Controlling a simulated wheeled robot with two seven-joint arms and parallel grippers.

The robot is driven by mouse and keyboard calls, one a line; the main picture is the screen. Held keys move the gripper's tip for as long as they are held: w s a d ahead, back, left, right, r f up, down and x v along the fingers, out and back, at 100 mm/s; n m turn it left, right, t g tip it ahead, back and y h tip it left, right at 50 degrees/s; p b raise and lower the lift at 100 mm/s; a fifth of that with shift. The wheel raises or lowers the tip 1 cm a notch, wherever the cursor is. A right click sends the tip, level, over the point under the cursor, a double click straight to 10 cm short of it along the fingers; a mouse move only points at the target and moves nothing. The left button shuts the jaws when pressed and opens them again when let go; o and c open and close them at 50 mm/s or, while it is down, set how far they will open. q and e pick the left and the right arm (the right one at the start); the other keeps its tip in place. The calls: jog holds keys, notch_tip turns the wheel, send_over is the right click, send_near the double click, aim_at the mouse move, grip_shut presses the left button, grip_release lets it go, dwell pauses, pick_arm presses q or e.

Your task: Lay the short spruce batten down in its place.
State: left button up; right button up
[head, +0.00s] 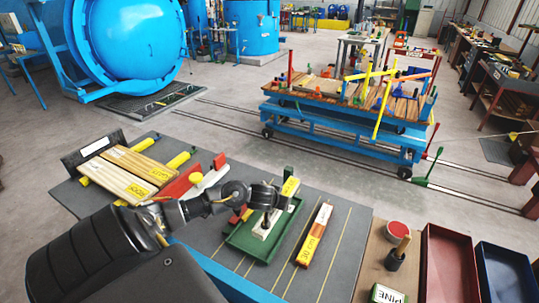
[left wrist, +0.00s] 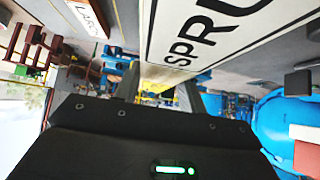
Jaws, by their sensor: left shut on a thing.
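The short spruce batten (head: 290,187) is pale with a yellow patch near its far end. My left gripper (head: 269,215) is shut on it above the green tray (head: 239,241). The gripper and wrist hide part of its middle. Whether the batten touches the tray, I cannot tell. In the left wrist view the batten's white label (left wrist: 205,30) with black letters "SPRU" fills the top, close to the jaws. My right gripper is not in view.
A batten marked "30 cm" (head: 315,236) lies right of the tray on the grey lined table (head: 341,262). Two yellow-labelled boards (head: 140,166) lie at the left. A red bin (head: 448,262) and a loaded blue trolley (head: 345,120) stand to the right and behind.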

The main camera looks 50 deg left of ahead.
aim_at(269, 217)
pick_arm(q)
jog(key=shift+w, duration=0.1)
jog(key=shift+f+b, duration=0.45)
jog(key=shift+f, duration=4.55)
jog(key=o, duration=1.1)
jog(key=shift+f, duration=0.1)
jog(key=shift+o, duration=0.2)
jog(key=shift+s+r, duration=0.2)
jog(key=shift+r, duration=0.05)
jog(key=v, duration=1.1)
jog(key=shift+s+d+r+p, duration=0.1)
jog(key=shift+s+r+p, duration=0.15)
jog(key=shift+r+p, duration=0.1)
